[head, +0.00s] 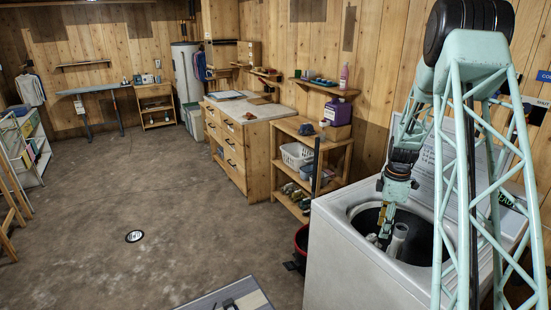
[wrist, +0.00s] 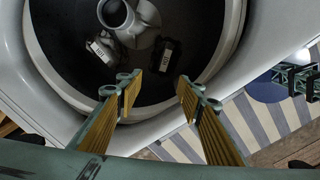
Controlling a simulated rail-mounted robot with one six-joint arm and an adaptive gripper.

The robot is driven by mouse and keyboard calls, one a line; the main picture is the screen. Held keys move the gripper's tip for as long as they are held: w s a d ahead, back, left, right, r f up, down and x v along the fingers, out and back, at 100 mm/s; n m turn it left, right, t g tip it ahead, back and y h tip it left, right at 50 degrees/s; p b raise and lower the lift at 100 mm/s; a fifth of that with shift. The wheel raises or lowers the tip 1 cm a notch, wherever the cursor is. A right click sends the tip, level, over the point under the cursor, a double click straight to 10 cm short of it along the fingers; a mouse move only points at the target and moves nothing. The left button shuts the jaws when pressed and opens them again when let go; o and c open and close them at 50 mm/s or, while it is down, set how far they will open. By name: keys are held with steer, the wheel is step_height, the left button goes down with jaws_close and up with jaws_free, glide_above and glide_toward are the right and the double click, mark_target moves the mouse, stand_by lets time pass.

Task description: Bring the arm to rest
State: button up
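My gripper (head: 386,222) points down into the open top of a white washing machine (head: 340,262) at the right of the head view. In the wrist view my gripper (wrist: 158,89) has its two yellow-padded fingers spread apart, with nothing between them. The fingertips show over the near rim of the dark tub. A pale agitator (wrist: 118,14) stands in the tub.
The washer's raised lid (head: 447,160) stands behind my arm. A wooden shelf unit (head: 327,165) with a white basket (head: 297,155) is left of the washer, with a red bucket (head: 301,240) on the floor between. Open concrete floor (head: 150,200) lies left. A striped surface (wrist: 262,118) shows beside the washer.

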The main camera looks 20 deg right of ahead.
steer(key=s+a+r+m+t+b, duration=0.1)
steer(key=s+a+r+m, duration=0.35)
steer(key=a+r, duration=0.95)
steer(key=s+a+r+m+t+b, duration=0.1)
steer(key=s+a+r+b, duration=0.1)
steer(key=s+a+r, duration=0.85)
steer(key=s+a+r+m+b, duration=0.1)
steer(key=s+a+r+m, duration=0.2)
steer(key=s+a+r, duration=0.85)
steer(key=s+a+m+t, duration=0.1)
steer(key=s+a, duration=0.2)
steer(key=s, duration=0.5)
steer(key=s+a+f+m+b, duration=0.1)
steer(key=s+a+m, duration=0.1)
steer(key=s, duration=0.7)
steer(key=shift+a+f+t, duration=0.25)
steer(key=shift+a+t, duration=0.15)
steer(key=shift+a, duration=0.4)
steer(key=shift+a+m, duration=0.1)
steer(key=shift+m, duration=0.15)
